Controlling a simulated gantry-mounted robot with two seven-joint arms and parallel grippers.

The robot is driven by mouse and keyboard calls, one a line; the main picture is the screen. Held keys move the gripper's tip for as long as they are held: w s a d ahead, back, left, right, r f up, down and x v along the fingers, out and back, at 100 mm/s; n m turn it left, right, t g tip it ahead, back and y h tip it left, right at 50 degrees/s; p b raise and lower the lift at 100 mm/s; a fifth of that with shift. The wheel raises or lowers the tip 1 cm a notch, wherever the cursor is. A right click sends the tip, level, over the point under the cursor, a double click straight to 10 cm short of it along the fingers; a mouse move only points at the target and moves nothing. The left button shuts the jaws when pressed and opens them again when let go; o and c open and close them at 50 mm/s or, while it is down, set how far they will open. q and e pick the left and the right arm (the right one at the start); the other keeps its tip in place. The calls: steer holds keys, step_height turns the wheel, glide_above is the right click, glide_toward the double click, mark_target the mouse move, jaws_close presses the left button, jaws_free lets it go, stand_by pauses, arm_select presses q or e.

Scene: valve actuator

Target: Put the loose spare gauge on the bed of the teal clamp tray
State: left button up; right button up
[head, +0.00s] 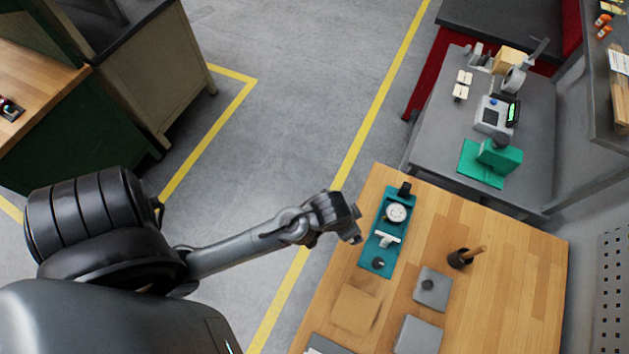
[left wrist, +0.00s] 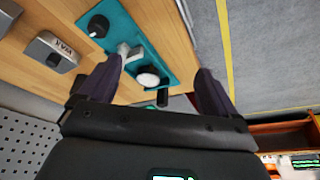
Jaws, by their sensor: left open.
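The teal clamp tray (head: 370,253) lies on the wooden bench near its left edge; it also shows in the left wrist view (left wrist: 121,24). A round white-faced gauge (head: 396,212) is on or over the tray's far half, and a pale clamp piece (head: 386,239) and a black knob (head: 378,263) are at its near half. In the left wrist view the gauge (left wrist: 148,79) appears between my fingers. My left gripper (head: 357,227) is open and empty, left of the tray and apart from it. I cannot tell its height. My right gripper is out of view.
A grey block with a black knob (head: 431,287), a grey slab (head: 418,336), a dark cup with a wooden handle (head: 460,259) and a tan pad (head: 355,307) are on the bench. A black upright part (head: 404,188) stands at the tray's far end. The bench's right side is clear.

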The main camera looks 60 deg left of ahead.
arm_select(q)
steer(key=s+a+r, duration=0.2)
steer(key=s+r, duration=0.2)
steer(key=s, duration=0.6)
steer(key=shift+a+r+m, duration=0.15)
steer(key=shift+a+m, duration=0.05)
steer(key=shift+m, duration=0.2)
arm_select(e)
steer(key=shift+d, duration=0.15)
arm_select(q)
steer(key=shift+r, duration=0.1)
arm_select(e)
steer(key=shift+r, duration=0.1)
